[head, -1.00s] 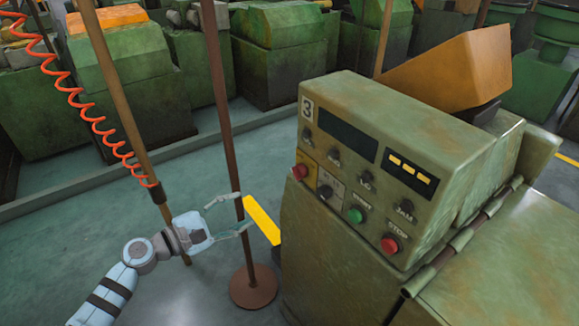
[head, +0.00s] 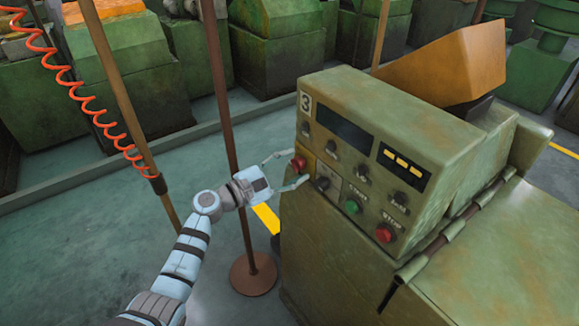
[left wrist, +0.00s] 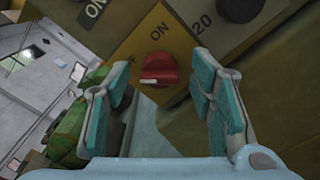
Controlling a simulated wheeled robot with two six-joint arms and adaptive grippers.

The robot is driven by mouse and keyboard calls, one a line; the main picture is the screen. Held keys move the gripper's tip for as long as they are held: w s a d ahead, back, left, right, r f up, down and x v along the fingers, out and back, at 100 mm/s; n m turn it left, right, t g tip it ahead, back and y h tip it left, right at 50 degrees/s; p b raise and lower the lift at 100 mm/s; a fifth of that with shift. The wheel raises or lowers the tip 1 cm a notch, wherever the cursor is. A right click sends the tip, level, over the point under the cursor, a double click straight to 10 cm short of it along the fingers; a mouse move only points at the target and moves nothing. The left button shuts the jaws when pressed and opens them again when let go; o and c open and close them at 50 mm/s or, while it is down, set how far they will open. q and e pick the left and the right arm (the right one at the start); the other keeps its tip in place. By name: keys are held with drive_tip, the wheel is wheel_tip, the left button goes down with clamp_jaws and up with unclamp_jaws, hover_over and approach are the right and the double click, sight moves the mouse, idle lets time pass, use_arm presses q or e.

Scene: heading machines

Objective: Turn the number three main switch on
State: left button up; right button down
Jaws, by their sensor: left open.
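The machine panel marked 3 (head: 360,160) faces me, right of centre in the head view. Its red main switch (head: 299,163) sits at the panel's left edge. In the left wrist view it is a red round knob (left wrist: 158,70) on a yellow plate (left wrist: 150,36) with the word ON. A white mark on the knob points left, toward a partly hidden label ending in F. My left gripper (head: 289,170) is open, its fingers on either side of the knob's line, apparently short of it and not gripping it. My right gripper is out of view.
Black knobs (head: 332,145), a green start button (head: 352,206) and a red stop button (head: 386,233) share the panel. A brown pole on a round base (head: 253,274) stands close behind my left arm. A coiled red hose (head: 95,110) hangs at left.

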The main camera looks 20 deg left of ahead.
use_arm(q)
drive_tip(key=shift+c, duration=0.2)
drive_tip(key=shift+a, duration=0.1)
drive_tip(key=c, duration=1.1)
drive_tip(key=shift+c, duration=0.2)
drive_tip(key=m+b, duration=0.4)
drive_tip(key=shift+f, duration=0.2)
drive_tip(key=shift+m+b, duration=5.75)
drive_tip(key=shift+m, duration=1.15)
